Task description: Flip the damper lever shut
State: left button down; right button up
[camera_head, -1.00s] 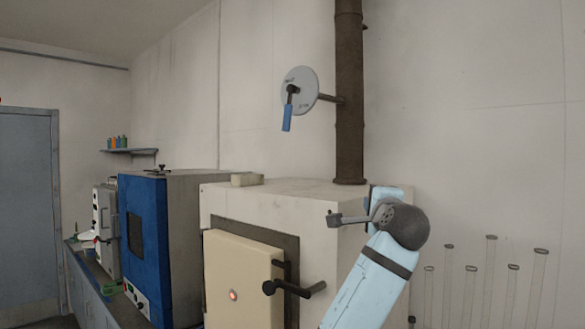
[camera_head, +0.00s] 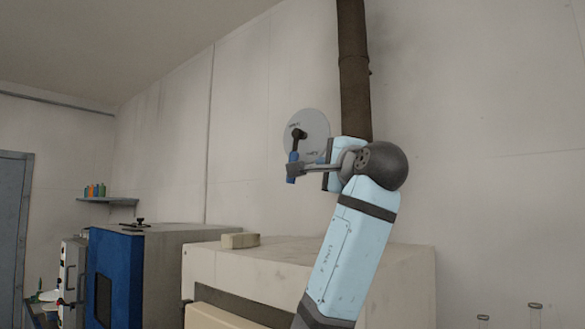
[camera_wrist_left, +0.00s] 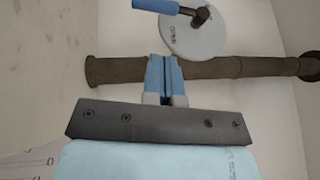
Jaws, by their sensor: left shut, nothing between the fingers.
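The damper lever has a dark arm and a blue handle (camera_head: 291,158) and hangs downward from the hub of a pale round disc (camera_head: 316,132). The disc sits beside the brown flue pipe (camera_head: 354,80); its small lettering is too small to read. My left gripper (camera_head: 300,172) is shut and empty, level with the lower part of the handle and overlapping it in the head view. In the left wrist view, my blue fingertips (camera_wrist_left: 166,62) are together in front of the pipe (camera_wrist_left: 210,70), and the handle (camera_wrist_left: 156,5) appears apart from them. My right gripper is not in view.
A pale furnace (camera_head: 275,268) stands below the pipe, with a small block (camera_head: 240,240) on top. A blue oven (camera_head: 115,275) stands to its left. A shelf with several small bottles (camera_head: 95,191) is on the far wall. The wall right of the pipe is clear.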

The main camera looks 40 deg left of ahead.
pick_arm(q)
jog(key=shift+d, duration=0.5)
jog(key=p, duration=0.5)
send_near(294, 156)
jog(key=f+x, duration=0.1)
jog(key=x, duration=0.6)
jog(key=shift+w+a+f, duration=0.2)
jog(key=shift+w+f, duration=0.05)
jog(key=shift+w, duration=0.1)
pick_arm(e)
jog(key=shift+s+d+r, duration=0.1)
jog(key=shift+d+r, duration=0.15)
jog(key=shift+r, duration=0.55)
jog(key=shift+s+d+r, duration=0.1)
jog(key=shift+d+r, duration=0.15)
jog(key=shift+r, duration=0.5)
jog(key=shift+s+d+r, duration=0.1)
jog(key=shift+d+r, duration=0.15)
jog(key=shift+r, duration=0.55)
pick_arm(q)
jog(key=shift+s, duration=0.1)
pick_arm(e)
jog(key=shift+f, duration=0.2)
